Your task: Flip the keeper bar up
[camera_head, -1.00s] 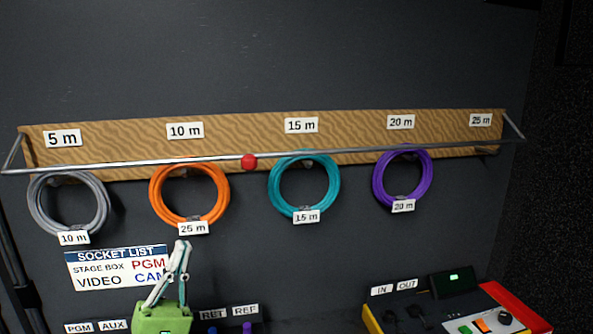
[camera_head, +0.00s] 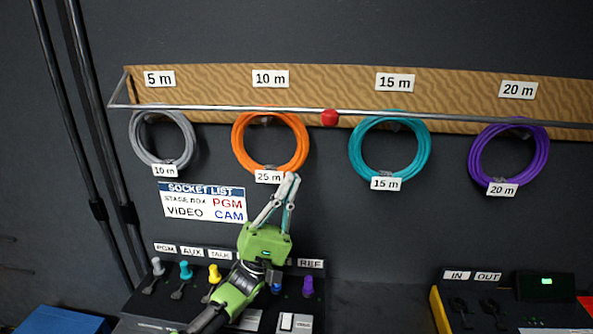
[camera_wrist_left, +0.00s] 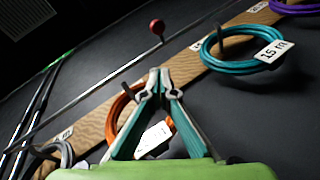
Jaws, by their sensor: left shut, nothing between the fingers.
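The keeper bar (camera_head: 223,108) is a thin metal rod running across the front of the wooden board, with a red ball knob (camera_head: 330,117) on it. It lies across the tops of the hanging cable coils. The bar (camera_wrist_left: 112,93) and red knob (camera_wrist_left: 157,27) also show in the left wrist view. My left gripper (camera_head: 291,177) is shut and empty, pointing up just below the orange coil (camera_head: 236,146), lower left of the knob. In the left wrist view its fingertips (camera_wrist_left: 160,75) are apart from the bar. My right gripper is not in view.
Grey (camera_head: 135,142), teal (camera_head: 355,150) and purple (camera_head: 476,152) coils hang from the wooden board (camera_head: 210,83). A socket panel with coloured plugs (camera_head: 308,285) stands below, near my left arm. A yellow-edged box (camera_head: 440,310) is at the lower right. Dark wall space lies between.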

